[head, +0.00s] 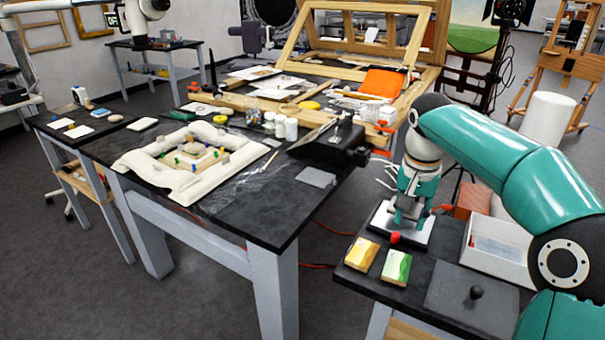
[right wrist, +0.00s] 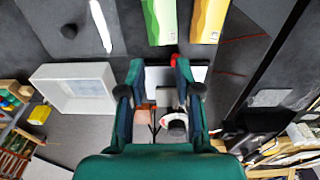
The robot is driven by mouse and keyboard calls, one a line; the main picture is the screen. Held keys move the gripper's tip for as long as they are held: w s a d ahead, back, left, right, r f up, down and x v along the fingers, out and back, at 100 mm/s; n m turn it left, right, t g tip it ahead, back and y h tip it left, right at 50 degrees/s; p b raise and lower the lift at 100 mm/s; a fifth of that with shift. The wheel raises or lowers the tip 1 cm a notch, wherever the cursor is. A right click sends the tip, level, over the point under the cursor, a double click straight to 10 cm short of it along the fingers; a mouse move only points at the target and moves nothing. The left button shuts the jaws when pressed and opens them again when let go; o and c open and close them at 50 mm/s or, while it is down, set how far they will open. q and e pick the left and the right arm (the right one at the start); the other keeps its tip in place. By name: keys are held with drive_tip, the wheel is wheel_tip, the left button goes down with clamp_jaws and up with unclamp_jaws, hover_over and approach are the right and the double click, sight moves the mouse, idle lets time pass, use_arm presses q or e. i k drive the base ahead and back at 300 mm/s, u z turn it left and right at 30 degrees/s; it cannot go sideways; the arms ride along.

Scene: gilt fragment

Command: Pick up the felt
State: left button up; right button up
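My right gripper (head: 404,214) points down over a white slab (head: 416,234) on the small dark table at the right. In the right wrist view, its fingertips (right wrist: 161,68) stand apart, with part of the slab (right wrist: 200,74) showing past them. I see nothing clearly held between them. A small red knob (head: 395,237) is at the slab's near edge. I cannot tell for sure which thing is the felt. A flat grey square (head: 316,177) lies near the big table's right edge, and an orange piece (head: 383,82) lies farther back.
A yellow block (head: 361,253) and a green block (head: 396,267) lie in front of the slab. A white tray (head: 497,247) and a grey plate with a black knob (head: 476,293) are to its right. The big table (head: 262,219) holds jars, frames and a pale cloth pad.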

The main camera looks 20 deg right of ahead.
sight(310, 176)
drive_tip(key=i, duration=1.25)
drive_tip(key=z, duration=0.05)
